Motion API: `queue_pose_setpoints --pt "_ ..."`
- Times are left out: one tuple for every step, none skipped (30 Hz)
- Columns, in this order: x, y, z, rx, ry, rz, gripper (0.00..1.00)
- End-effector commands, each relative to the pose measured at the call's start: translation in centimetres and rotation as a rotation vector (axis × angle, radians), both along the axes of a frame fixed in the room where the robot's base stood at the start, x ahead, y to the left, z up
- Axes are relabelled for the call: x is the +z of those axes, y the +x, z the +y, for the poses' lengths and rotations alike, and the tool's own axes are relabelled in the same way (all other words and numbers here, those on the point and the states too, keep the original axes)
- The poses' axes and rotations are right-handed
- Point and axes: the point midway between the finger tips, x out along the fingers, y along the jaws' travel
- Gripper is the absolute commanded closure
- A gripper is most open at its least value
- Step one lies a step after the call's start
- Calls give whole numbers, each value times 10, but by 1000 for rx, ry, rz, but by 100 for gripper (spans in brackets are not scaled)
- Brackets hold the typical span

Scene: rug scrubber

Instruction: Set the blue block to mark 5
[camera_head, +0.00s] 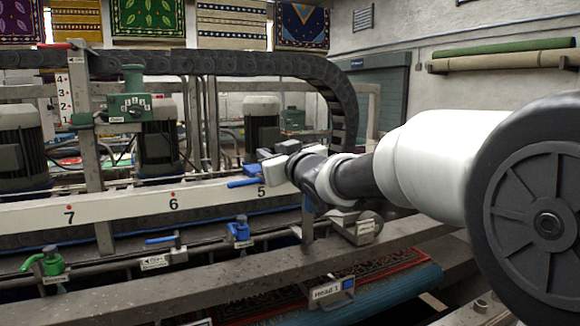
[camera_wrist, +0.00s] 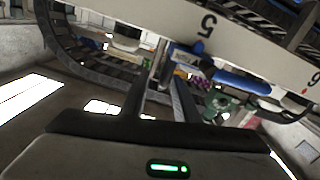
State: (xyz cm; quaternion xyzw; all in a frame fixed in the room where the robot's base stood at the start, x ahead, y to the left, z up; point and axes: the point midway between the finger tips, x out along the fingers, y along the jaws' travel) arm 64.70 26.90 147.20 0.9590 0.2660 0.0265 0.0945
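The blue block (camera_head: 252,171) sits at the top edge of the white numbered rail (camera_head: 120,210), with a blue lever (camera_head: 243,183) pointing left. It is just above the printed mark 5 (camera_head: 262,192). My gripper (camera_head: 277,158) is right beside the block on its right and hides part of it. In the wrist view the blue block (camera_wrist: 184,56) and its long lever (camera_wrist: 243,80) lie by the rail, near the 5 (camera_wrist: 206,25). My gripper (camera_wrist: 165,72) shows a gap between its fingers there. I cannot tell whether a finger touches the block.
The rail also carries marks 6 (camera_head: 173,204) and 7 (camera_head: 69,215). A green clamp (camera_head: 133,95) stands on an upright post behind it. A lower bar holds a green clamp (camera_head: 50,264) and a blue clamp (camera_head: 239,230). A rolled rug (camera_head: 380,295) lies below.

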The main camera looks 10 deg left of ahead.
Motion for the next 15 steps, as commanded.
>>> queue_pose_setpoints --pt "0 -12 -9 -3 -1 -4 72" --pt "0 -19 -12 -3 -1 -2 72" --pt "-1 -27 -18 -3 -1 -2 72" --pt "0 -34 -22 -4 -2 -3 72" --pt "1 -40 -25 -3 -2 -3 72" --pt "0 -48 -30 -3 -2 -3 72" --pt "0 -54 -33 -3 -2 -3 72" --pt "1 -59 -37 -3 -2 -3 72" --pt "1 -66 -41 -3 -2 -3 72" --pt "1 -71 -44 -3 -1 -2 72" --pt "0 -75 -47 -3 -1 -2 72" --pt "1 -81 -50 -3 -1 -2 72" --pt "1 -84 -52 -3 -1 -2 72" --pt "1 -87 -54 -3 -1 -2 72" --pt "1 -90 -56 -3 -1 -2 72"
